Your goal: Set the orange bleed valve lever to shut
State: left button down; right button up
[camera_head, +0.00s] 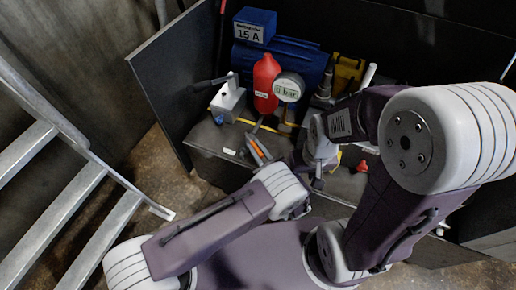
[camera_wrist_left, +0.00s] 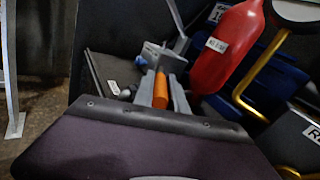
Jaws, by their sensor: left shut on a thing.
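The orange bleed valve lever (camera_wrist_left: 160,89) stands between the two grey fingers of my left gripper (camera_wrist_left: 160,95) in the left wrist view. The fingers are shut on it and cover its sides. In the head view the lever (camera_head: 258,148) is a small orange bar on the dark surface below the red bottle. The tips of my left gripper are too small there to show their grip clearly. The valve body under the lever is mostly hidden. The fingers of my right gripper cannot be made out.
A red bottle (camera_head: 266,83) and a round gauge (camera_head: 289,87) stand behind the lever. A grey box with a handle (camera_head: 228,101) is left of them. A blue block marked 15 A (camera_head: 254,26) is at the back. Metal stairs (camera_head: 75,205) are at the left.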

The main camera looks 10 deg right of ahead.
dwell(0.4)
pick_arm(q)
jog(key=c, duration=1.3)
grip_release()
jog(key=shift+c, duration=0.2)
